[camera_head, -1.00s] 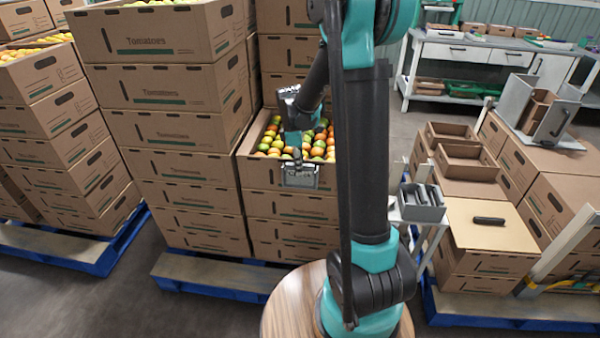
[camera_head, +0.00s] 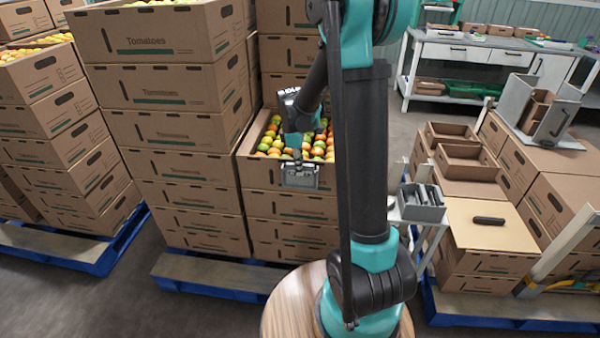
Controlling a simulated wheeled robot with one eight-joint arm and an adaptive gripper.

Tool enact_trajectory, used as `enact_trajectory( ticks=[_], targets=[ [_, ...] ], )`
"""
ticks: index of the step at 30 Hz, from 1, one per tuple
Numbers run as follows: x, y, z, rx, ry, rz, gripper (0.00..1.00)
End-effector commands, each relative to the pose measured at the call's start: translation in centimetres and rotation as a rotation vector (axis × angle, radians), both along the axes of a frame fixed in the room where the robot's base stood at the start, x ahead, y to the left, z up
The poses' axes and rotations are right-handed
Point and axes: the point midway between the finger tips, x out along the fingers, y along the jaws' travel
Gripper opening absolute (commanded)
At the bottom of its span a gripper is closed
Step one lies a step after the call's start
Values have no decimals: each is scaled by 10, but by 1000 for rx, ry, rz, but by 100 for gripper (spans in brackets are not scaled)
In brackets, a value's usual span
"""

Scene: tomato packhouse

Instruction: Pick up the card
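A small grey, partly see-through holder or panel (camera_head: 300,176) is at the front wall of the top tomato box in the middle stack. I cannot make out a separate card on it; it may be too small or hidden. My gripper (camera_head: 295,154) points down just above this grey piece, in front of the tomatoes. Its fingertips are small and dark here, and I cannot tell whether they touch the grey piece or hold anything.
The open box (camera_head: 255,172) under my gripper is full of red, orange and green tomatoes. A taller box stack (camera_head: 170,130) stands close on its left. On the right, a grey bin (camera_head: 421,213) and a box with a black object (camera_head: 488,221) stand.

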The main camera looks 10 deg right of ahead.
Motion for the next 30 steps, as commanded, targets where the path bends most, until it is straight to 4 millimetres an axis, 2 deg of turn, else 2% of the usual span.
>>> enact_trajectory(
  ticks=[2,11,17,23,30],
  targets=[
    [0,0,0,0,0,0,0],
    [0,0,1,0,0,0,0],
    [0,0,11,0,0,0,0],
    [-1,0,37,0,0,0,0],
    [-1,0,86,0,0,0,0]
  ],
)
